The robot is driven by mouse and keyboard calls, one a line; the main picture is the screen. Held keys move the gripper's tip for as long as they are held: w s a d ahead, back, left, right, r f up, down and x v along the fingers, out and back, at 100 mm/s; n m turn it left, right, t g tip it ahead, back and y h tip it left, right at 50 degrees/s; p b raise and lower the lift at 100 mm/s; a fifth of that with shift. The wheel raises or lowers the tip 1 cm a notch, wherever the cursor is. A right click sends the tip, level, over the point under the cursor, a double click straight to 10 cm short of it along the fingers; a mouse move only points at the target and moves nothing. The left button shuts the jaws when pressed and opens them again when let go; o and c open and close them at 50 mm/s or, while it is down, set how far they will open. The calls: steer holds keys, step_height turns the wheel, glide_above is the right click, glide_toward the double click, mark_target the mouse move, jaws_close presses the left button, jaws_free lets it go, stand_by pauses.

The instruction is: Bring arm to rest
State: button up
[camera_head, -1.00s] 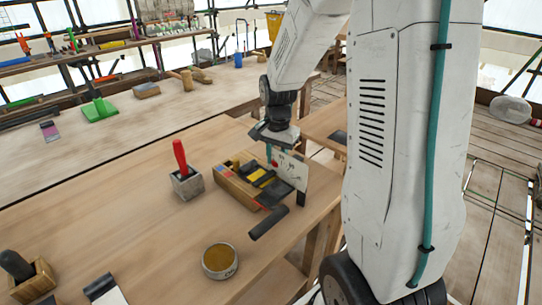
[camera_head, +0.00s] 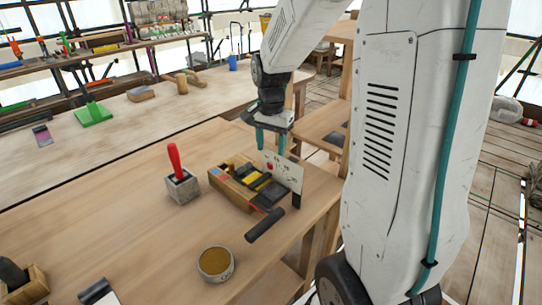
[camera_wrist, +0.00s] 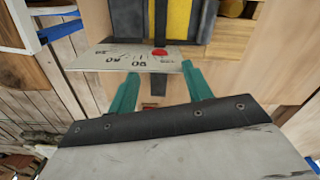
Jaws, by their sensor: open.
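My gripper (camera_head: 270,141) hangs at the far right of the workbench, its two teal fingers pointing down, apart and with nothing between them. It is just behind and above a wooden box (camera_head: 231,190) that holds black and yellow pieces. A pale plate (camera_head: 283,171) with dark marks and a red dot stands upright at the box's right end. In the wrist view the spread fingers (camera_wrist: 160,85) show close to the plate (camera_wrist: 115,57); whether they touch it I cannot tell. My arm hides part of the right side.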

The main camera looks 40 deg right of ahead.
steer(key=shift+r, duration=1.25)
steer(key=shift+s+n, duration=0.15)
steer(key=shift+n, duration=0.15)
steer(key=s+a+r+n, duration=0.2)
steer(key=s+a+n, duration=0.2)
steer(key=s, duration=0.3)
steer(key=s+a+r+n+t, duration=0.1)
steer(key=s+a+r+n, duration=0.2)
steer(key=s, duration=0.5)
steer(key=s+a+r+n, duration=0.3)
steer(key=s+a+n, duration=0.2)
steer(key=s+a, duration=0.2)
steer(key=shift+s+n, duration=0.3)
